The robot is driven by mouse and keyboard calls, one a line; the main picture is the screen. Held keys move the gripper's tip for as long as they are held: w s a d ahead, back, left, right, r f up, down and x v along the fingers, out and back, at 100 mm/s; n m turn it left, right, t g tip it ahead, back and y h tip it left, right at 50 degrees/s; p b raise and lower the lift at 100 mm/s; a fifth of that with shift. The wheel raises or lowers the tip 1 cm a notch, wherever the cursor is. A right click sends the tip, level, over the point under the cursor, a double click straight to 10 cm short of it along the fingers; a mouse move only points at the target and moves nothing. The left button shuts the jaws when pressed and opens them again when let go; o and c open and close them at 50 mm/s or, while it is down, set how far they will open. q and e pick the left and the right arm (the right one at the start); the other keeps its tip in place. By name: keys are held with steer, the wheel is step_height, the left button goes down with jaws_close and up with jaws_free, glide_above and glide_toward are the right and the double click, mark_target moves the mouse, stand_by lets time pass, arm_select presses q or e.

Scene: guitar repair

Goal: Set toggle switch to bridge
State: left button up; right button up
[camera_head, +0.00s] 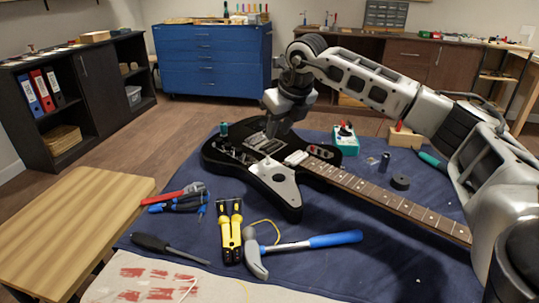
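A black electric guitar (293,208) lies flat on the blue cloth, its neck (390,199) running to the lower right. A pale plate (273,180) and metal parts (264,143) show on its body. The toggle switch is too small to make out, so its position cannot be told. My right gripper (273,128) reaches in from the right and points down over the far edge of the guitar body. Its fingertips are small and dark, and I cannot tell their gap or whether they touch anything. My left gripper is not in view.
On the blue cloth (345,270), a hammer (300,243), yellow-handled tool (231,232), pliers (177,198) and screwdriver (168,248) lie in front of the guitar. A wooden table (70,225) is left.

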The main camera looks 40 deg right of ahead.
mark_target(268, 157)
steer(key=x, duration=1)
steer(key=shift+w, duration=0.1)
